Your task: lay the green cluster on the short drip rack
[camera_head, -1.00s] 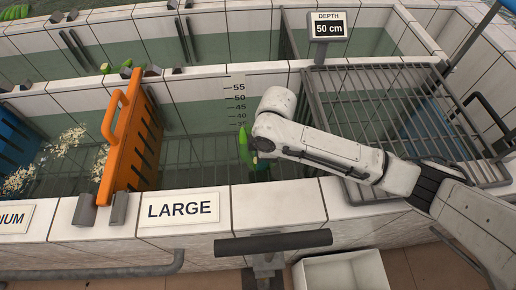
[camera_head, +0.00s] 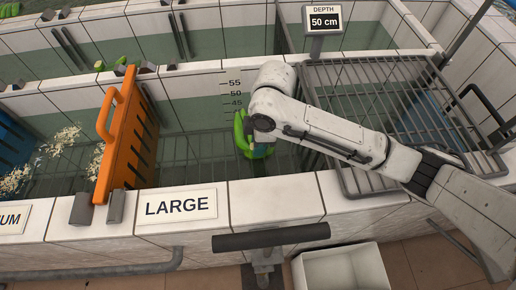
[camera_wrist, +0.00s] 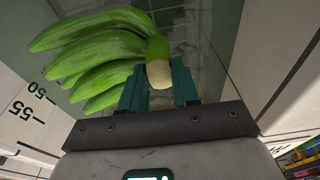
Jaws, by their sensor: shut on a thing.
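The green cluster (camera_wrist: 97,52) is a bunch of green bananas with a pale cut stem. In the wrist view, the teal fingers of my gripper (camera_wrist: 160,85) are shut on that stem, and the fruits spread to the left. In the head view the cluster (camera_head: 241,130) hangs at my gripper (camera_head: 260,150), over the tank bay behind the LARGE sign; my wrist hides part of it. A metal drip rack (camera_head: 375,80) of parallel bars lies to the right of my gripper, its top bare apart from my arm crossing above it. I cannot tell its length against another rack.
An orange slotted divider (camera_head: 128,140) stands left of the cluster. A depth display (camera_head: 324,20) reading 50 cm stands behind the rack's left corner. The tiled front wall with the LARGE sign (camera_head: 181,205) is nearest. A white bin (camera_head: 342,272) sits below in front.

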